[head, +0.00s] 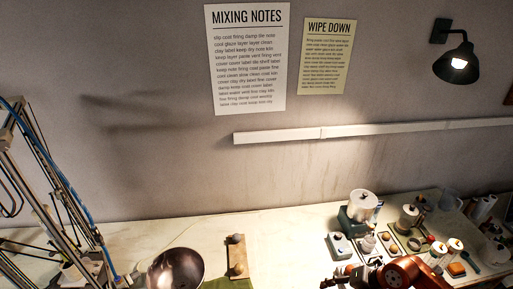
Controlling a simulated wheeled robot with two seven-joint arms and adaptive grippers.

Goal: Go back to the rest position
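The bottom right of the head view shows an orange-red arm (405,273), which I take to be my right arm. At its left end a dark part, apparently my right gripper (334,279), is cut off by the lower edge. Its fingers are too dark and cropped to tell whether they are open or shut, or whether they hold anything. My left gripper is not in view.
A metal frame with a blue cable (62,165) stands at the left. A metal bowl (176,268) and a wooden piece with knobs (237,257) lie on the worktop (285,225). Jars and a white-lidded machine (361,207) crowd the right. The middle back is clear.

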